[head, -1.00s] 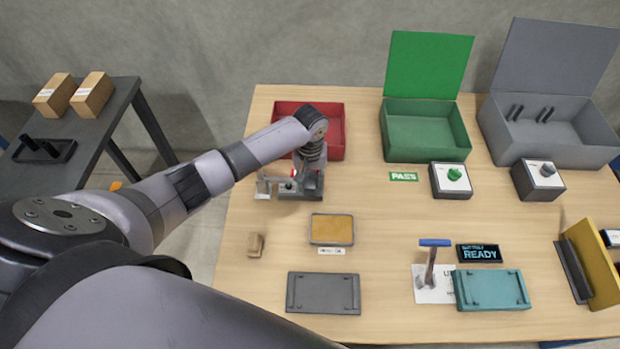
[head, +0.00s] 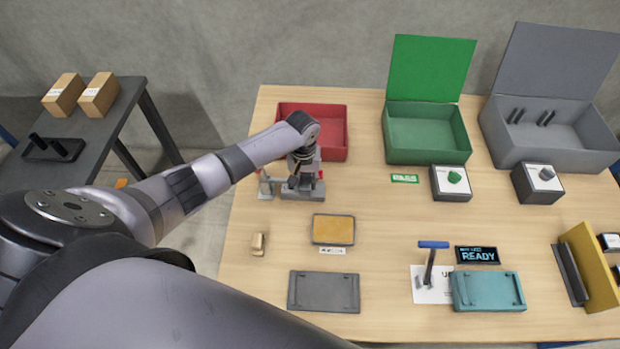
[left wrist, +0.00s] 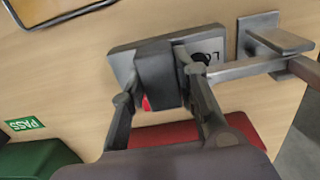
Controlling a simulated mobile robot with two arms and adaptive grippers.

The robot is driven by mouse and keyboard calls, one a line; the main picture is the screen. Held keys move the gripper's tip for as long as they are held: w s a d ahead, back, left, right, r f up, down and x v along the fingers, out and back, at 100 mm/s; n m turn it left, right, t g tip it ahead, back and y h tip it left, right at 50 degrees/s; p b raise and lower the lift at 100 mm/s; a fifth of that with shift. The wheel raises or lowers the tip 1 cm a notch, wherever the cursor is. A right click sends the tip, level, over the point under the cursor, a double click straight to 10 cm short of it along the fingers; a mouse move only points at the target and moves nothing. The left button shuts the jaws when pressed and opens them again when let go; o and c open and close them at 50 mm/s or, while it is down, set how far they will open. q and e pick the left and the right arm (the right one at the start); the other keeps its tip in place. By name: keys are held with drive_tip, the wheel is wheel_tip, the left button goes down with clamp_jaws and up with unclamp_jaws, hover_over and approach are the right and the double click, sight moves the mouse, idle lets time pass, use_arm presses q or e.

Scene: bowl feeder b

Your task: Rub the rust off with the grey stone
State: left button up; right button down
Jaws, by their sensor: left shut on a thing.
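My left gripper (left wrist: 158,85) is shut on a dark grey block (left wrist: 155,72). The block is over a grey base plate with partly hidden black lettering (left wrist: 207,56). In the head view my left gripper (head: 304,180) is over this grey fixture (head: 300,195) at the table's back left. A small red part (left wrist: 146,104) shows beside the fingers. A metal bar (left wrist: 245,75) runs from the fixture to a metal bracket (left wrist: 270,38). I cannot tell whether the held block is the grey stone. I see no clear rust. My right gripper is not in view.
A red bin (head: 333,133) stands close behind the gripper. Green (head: 425,147) and grey (head: 555,150) open boxes stand right. An orange pad in a frame (head: 333,229), a small tan block (head: 258,244) and a grey plate (head: 324,291) lie in front.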

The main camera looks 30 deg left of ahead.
use_arm(q)
drive_tip(key=shift+s+a+f, duration=0.1)
drive_tip(key=shift+s+a, duration=0.1)
drive_tip(key=shift+a, duration=0.3)
drive_tip(key=shift+s+a+f, duration=0.1)
drive_tip(key=shift+s+a, duration=0.1)
drive_tip(key=shift+a, duration=0.25)
drive_tip(key=shift+p, duration=0.4)
drive_tip(key=shift+w+d+f, duration=0.1)
drive_tip(key=shift+w+d, duration=0.1)
drive_tip(key=shift+d, duration=0.45)
drive_tip(key=shift+w+d+f, duration=0.1)
drive_tip(key=shift+w+d, duration=0.1)
drive_tip(key=shift+d, duration=0.4)
drive_tip(key=shift+c, duration=0.5)
drive_tip(key=shift+w+d, duration=0.2)
drive_tip(key=shift+d, duration=0.3)
drive_tip(key=shift+w+d+r+p, duration=0.1)
drive_tip(key=shift+r+p, duration=0.3)
drive_tip(key=shift+r, duration=0.05)
wheel_tip(320, 180, up, 5)
drive_tip(key=p, duration=0.5)
drive_tip(key=shift+w+r, duration=0.1)
drive_tip(key=shift+p, duration=0.3)
wheel_tip(320, 180, up, 3)
drive_tip(key=p, duration=0.3)
